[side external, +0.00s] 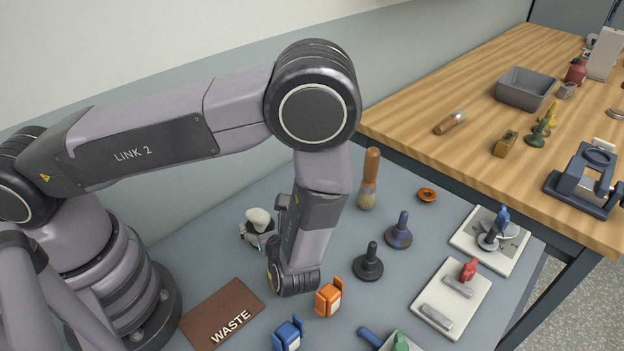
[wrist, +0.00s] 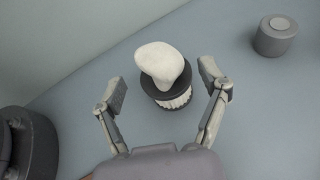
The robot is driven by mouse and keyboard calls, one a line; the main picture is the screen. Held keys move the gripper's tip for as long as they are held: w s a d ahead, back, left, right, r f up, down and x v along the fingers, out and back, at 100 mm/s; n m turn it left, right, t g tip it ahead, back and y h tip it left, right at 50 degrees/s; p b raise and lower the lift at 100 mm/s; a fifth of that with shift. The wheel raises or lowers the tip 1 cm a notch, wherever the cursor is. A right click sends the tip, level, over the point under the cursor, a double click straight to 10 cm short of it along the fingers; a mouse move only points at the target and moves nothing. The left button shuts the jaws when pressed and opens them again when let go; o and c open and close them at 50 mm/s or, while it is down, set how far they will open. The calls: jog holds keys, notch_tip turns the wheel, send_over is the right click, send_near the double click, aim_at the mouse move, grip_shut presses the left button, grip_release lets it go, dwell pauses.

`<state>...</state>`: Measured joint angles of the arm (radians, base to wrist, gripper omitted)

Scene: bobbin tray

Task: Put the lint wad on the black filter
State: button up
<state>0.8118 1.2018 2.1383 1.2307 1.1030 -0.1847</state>
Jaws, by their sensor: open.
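The lint wad (wrist: 158,60) is an off-white, lumpy, rounded piece. In the wrist view it sits on top of the black filter (wrist: 182,87), a dark round disc with pale pleats below it. The wad leans a little toward the upper left of the filter. My gripper (wrist: 163,86) is open, with one finger on each side of the filter and visible gaps to both. In the side view the wad (side external: 259,216) shows left of my wrist; the filter under it is mostly hidden, and my gripper (side external: 262,241) is partly hidden there.
A grey cylinder (wrist: 275,36) stands to the right in the wrist view. In the side view, a brown WASTE mat (side external: 222,313), orange (side external: 329,299) and blue (side external: 288,335) clips, a brush (side external: 369,185) and dark knobbed tools (side external: 368,264) lie around. Bare grey table surrounds the filter.

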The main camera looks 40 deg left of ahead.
jog(key=v, duration=0.7)
jog(key=shift+s+d+r, duration=0.1)
jog(key=shift+s+d, duration=0.05)
jog(key=shift+d, duration=0.2)
jog(key=shift+d+r, duration=0.2)
jog(key=shift+r, duration=0.15)
jog(key=a+r+n+g+h, duration=0.35)
jog(key=r+n, duration=0.25)
jog(key=r, duration=0.3)
jog(key=a+r+n+g+h, duration=0.2)
jog(key=a+r+n+h, duration=0.15)
jog(key=r+n, duration=0.4)
jog(key=s+a+r+n+t+h, duration=0.2)
jog(key=s+a+r+n+t, duration=0.1)
jog(key=r, duration=0.4)
jog(key=s+a+r+n+t+h, duration=0.3)
jog(key=s+r+n, duration=0.3)
jog(key=s+r, duration=0.1)
jog(key=shift+s+a+r, duration=0.3)
jog(key=shift+s+a, duration=0.05)
jog(key=shift+s, duration=0.1)
